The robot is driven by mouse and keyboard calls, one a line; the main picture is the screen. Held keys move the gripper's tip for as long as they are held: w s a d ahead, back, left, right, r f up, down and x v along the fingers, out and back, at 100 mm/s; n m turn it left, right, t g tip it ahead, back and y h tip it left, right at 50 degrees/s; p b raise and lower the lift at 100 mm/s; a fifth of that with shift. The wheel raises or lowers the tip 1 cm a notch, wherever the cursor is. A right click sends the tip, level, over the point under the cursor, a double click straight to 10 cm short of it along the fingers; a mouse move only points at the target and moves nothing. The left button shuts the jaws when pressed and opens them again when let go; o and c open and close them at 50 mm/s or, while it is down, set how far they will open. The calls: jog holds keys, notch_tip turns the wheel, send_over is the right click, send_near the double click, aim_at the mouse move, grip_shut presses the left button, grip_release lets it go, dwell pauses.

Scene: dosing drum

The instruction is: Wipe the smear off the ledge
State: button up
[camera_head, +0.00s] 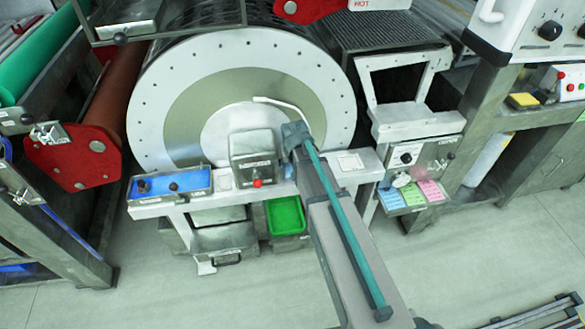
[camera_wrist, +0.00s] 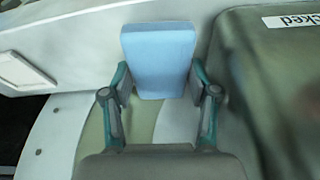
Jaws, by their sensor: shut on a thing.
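My gripper (camera_wrist: 158,85) is shut on a light blue block (camera_wrist: 158,50), which looks like a sponge and stands out beyond the fingertips. In the head view my gripper (camera_head: 295,134) is over the white ledge (camera_head: 371,164) in front of the drum, just right of a grey metal box. The ledge also runs across the top of the wrist view (camera_wrist: 75,45). I cannot tell whether the block touches the ledge. I make out no clear smear; my arm and the block hide part of the ledge.
The grey metal box (camera_head: 254,155) with a red button stands close beside my gripper; it fills the right of the wrist view (camera_wrist: 270,90). The large drum (camera_head: 190,90) rises behind. A green tray (camera_head: 286,214) sits below.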

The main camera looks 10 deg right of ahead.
jog(key=shift+r+p, duration=1.45)
jog(key=shift+r, duration=1.3)
